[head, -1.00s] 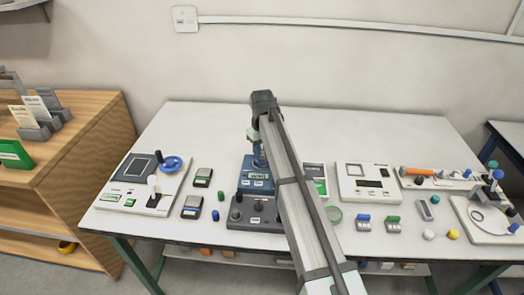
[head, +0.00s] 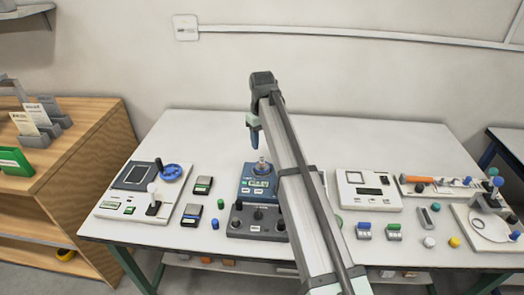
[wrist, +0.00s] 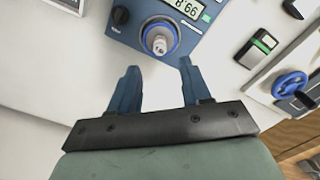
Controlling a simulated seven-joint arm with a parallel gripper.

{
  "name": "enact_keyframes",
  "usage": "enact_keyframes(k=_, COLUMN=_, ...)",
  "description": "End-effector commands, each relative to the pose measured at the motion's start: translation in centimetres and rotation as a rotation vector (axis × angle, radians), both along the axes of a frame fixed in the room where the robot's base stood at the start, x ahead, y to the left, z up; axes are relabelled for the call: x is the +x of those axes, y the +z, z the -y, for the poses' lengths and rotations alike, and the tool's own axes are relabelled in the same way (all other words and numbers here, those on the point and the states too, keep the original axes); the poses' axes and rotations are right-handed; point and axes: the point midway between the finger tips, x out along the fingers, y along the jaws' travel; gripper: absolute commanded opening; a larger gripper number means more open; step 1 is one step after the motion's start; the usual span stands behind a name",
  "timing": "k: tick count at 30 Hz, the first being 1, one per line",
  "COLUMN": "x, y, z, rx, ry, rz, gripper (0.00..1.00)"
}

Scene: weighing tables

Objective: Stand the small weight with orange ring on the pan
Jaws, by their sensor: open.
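The blue scale (head: 258,183) stands at the middle of the table, with its lit display facing front. A small metallic weight (wrist: 159,44) stands upright on the scale's round, blue-rimmed pan (wrist: 175,50) in the wrist view. It also shows in the head view (head: 262,163), with a faint orange tint; its ring is too small to make out clearly. My gripper (wrist: 158,67) is open and empty. In the head view my gripper (head: 254,147) hangs above the pan, apart from the weight.
A dark control box (head: 256,221) with knobs stands in front of the scale. Small black devices (head: 192,215) and a white panel with a blue handwheel (head: 143,191) lie left. A white instrument (head: 368,190) stands right. My arm hides part of the table.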

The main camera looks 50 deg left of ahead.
Motion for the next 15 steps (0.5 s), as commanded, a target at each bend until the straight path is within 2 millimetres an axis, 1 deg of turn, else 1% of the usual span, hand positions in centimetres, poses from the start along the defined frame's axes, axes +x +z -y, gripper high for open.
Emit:
enact_keyframes(k=1, x=0.1, y=0.9, z=-0.1, rx=0.002, ry=0.000, rz=0.001, gripper=0.48)
enact_keyframes(k=3, x=0.0, y=1.8, z=-0.1, rx=0.002, ry=0.000, rz=0.001, gripper=0.48)
enact_keyframes(k=6, x=0.0, y=2.8, z=0.0, rx=0.000, ry=0.000, rz=0.000, gripper=0.48)
enact_keyframes(k=10, x=0.0, y=3.5, z=0.0, rx=0.000, ry=0.000, rz=0.000, gripper=0.48)
enact_keyframes(k=15, x=0.0, y=3.7, z=0.0, rx=0.000, ry=0.000, rz=0.000, gripper=0.48)
